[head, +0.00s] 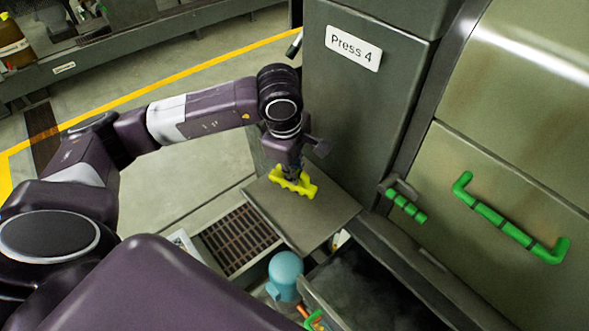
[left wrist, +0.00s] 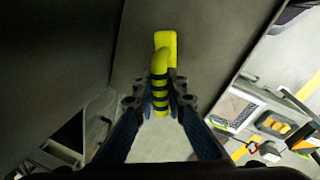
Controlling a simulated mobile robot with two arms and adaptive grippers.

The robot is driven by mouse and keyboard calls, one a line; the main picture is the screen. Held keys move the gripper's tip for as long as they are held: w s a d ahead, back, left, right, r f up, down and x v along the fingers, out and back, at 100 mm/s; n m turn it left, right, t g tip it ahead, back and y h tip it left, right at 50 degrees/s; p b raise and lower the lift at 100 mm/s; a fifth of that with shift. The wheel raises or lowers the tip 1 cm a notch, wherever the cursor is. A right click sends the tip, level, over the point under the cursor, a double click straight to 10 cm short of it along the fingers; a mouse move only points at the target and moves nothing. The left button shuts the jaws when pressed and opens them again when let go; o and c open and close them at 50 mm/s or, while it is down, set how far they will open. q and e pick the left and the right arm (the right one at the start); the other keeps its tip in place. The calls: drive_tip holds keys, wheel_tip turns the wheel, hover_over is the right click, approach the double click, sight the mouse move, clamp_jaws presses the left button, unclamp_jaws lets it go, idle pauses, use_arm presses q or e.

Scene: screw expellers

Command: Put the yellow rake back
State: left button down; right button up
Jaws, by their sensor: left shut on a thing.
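The yellow rake (head: 296,183) is over the grey square plate (head: 300,222) beside the Press 4 housing. In the left wrist view the yellow rake (left wrist: 164,62) shows a flat end and a curved, ribbed handle. My left gripper (head: 293,172) is shut on the ribbed handle, and its two fingers also show in the left wrist view (left wrist: 160,100). I cannot tell whether the rake touches the plate. My right gripper is in neither view.
The Press 4 housing (head: 362,95) stands close behind the plate. Green handles (head: 510,232) stick out at the right. A teal rounded object (head: 285,275) and an open dark bin (head: 365,295) are below the plate. A floor grate (head: 238,240) lies left.

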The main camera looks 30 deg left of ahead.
use_arm(q)
drive_tip(key=shift+f, duration=0.1)
drive_tip(key=c, duration=2.4)
unclamp_jaws()
drive_tip(key=o, duration=0.4)
drive_tip(key=shift+o, duration=0.2)
drive_tip(key=b+v, duration=0.3)
drive_tip(key=v, duration=0.9)
